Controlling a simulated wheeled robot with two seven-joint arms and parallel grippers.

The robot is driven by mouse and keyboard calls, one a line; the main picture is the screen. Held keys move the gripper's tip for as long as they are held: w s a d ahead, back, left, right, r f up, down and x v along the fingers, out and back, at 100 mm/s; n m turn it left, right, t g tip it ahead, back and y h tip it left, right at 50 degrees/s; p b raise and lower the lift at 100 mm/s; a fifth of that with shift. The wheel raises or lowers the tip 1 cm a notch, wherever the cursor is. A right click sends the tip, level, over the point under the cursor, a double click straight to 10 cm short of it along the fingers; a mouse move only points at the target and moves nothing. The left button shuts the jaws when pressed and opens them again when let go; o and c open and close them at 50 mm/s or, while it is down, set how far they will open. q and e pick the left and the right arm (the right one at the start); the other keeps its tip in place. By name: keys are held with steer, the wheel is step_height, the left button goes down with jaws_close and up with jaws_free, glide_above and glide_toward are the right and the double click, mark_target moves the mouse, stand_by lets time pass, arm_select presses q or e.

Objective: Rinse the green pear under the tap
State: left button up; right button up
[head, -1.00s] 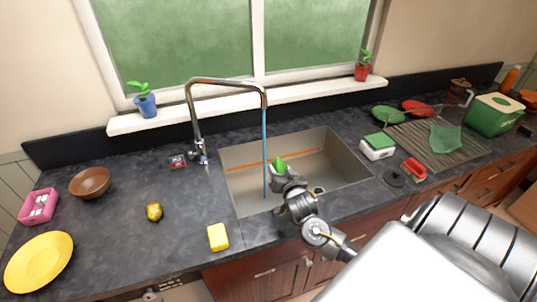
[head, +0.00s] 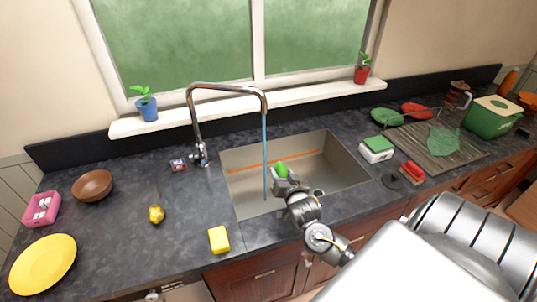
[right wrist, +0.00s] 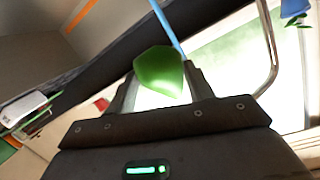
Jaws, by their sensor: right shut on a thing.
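The green pear (head: 281,171) is held over the sink (head: 340,168), just right of the water stream. My right gripper (head: 282,173) is shut on it; in the right wrist view the pear (right wrist: 160,72) sits between the two fingers (right wrist: 158,85). The tap (head: 198,135) arches over the sink, and a thin blue stream of water (head: 265,140) falls from its spout. In the right wrist view the stream (right wrist: 164,24) passes close behind the pear; I cannot tell whether they touch. My left gripper is not in view.
A yellow sponge (head: 219,239) and a yellow fruit (head: 156,214) lie on the counter left of the sink. A brown bowl (head: 92,186) and a yellow plate (head: 43,263) are further left. A white and green box (head: 376,150) and a drying mat (head: 460,157) are on the right.

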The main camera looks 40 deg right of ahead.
steer(key=shift+s+a+r, duration=0.15)
steer(key=shift+s+r, duration=0.35)
steer(key=shift+s, duration=0.1)
steer(key=shift+s+a+r, duration=0.15)
steer(key=shift+s+r, duration=0.35)
steer(key=shift+s, duration=0.05)
steer(key=shift+s+a+r, duration=0.15)
steer(key=shift+s+r, duration=0.3)
steer(key=shift+s, duration=0.05)
